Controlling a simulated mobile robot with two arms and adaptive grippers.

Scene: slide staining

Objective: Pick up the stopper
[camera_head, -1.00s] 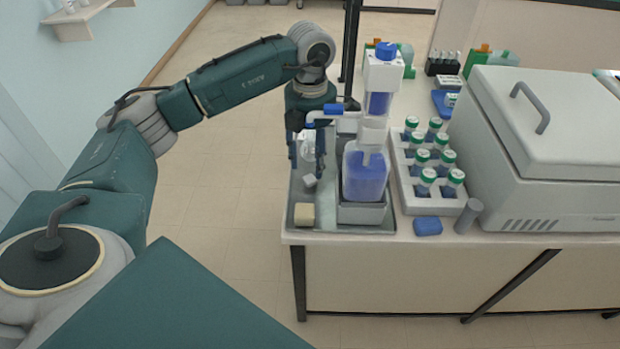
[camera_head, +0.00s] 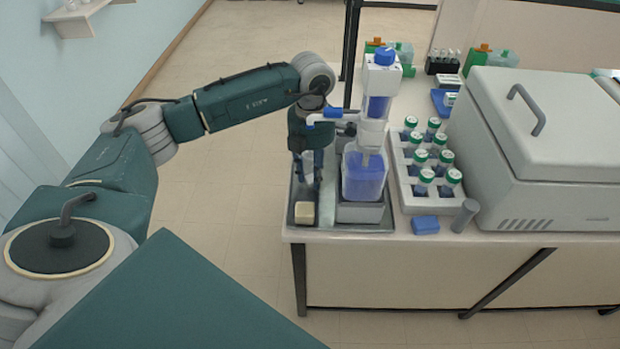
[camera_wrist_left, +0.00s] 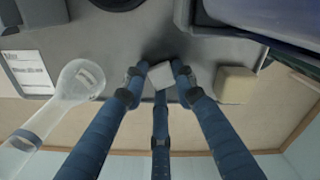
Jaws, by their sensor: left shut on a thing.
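The stopper (camera_wrist_left: 161,76) is a small pale grey piece between my left gripper's fingertips in the left wrist view. My left gripper (camera_wrist_left: 160,78) is shut on it, with blue fingers closing from both sides and one below. In the head view my left gripper (camera_head: 308,180) points down over the left part of the grey tray (camera_head: 292,222). I cannot make out the stopper there among the fingers. I cannot tell whether it is clear of the tray. My right gripper is not in view.
A clear flask (camera_wrist_left: 82,82) is close beside the fingers. A beige block (camera_head: 304,212) lies at the tray's front. A bottle of blue liquid (camera_head: 363,180) stands right of the gripper. A white rack (camera_head: 415,202) and a large grey machine (camera_head: 535,150) are further right.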

